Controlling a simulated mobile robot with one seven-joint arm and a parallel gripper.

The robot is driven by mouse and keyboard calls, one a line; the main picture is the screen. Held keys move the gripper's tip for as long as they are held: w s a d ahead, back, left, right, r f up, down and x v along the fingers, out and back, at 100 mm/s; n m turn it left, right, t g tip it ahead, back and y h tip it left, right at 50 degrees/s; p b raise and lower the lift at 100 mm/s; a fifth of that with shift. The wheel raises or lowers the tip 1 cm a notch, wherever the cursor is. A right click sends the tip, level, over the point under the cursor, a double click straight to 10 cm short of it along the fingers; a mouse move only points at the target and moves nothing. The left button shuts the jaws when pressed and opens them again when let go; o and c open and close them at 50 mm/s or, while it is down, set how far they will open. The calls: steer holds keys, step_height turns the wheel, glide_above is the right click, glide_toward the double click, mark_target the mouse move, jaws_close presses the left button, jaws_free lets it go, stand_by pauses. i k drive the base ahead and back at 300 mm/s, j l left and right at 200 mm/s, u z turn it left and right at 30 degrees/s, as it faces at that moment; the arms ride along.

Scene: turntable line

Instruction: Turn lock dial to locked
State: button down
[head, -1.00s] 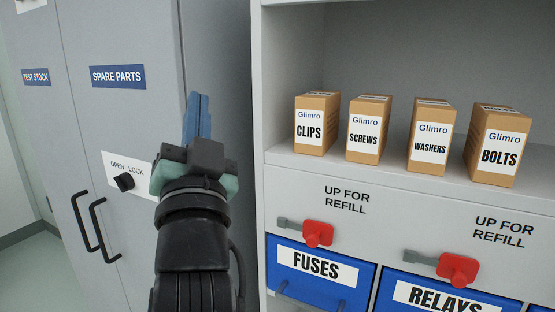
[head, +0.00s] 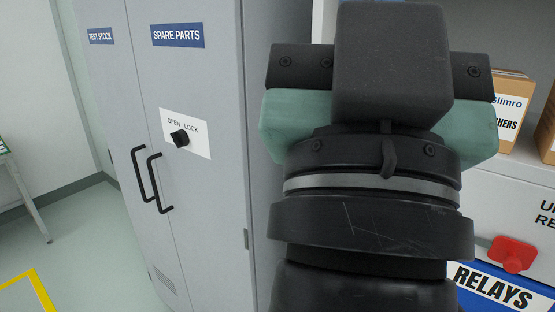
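The lock dial (head: 180,138) is a small black knob on a white plate (head: 197,141) marked OPEN and LOCK, on the grey cabinet's right door. The knob seems turned toward the OPEN side, but it is too small to be sure. My gripper (head: 390,62) is large in the foreground at the right, well apart from the dial. Its fingers are hidden behind its own body, so I cannot see whether it is open or holds anything.
The grey cabinet (head: 215,190) has two black bar handles (head: 153,180) below the dial and a SPARE PARTS label. A shelf with cartons (head: 512,110), a red knob (head: 512,254) and a blue RELAYS bin (head: 500,290) stand at right. The floor before the cabinet looks clear.

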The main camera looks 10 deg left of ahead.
mark_target(179, 138)
steer(key=i+j+u, duration=0.15)
steer(key=i+j, duration=0.3)
steer(key=j, duration=0.25)
steer(key=i+j+u, duration=0.2)
steer(key=i+j, duration=0.25)
steer(key=j, duration=0.15)
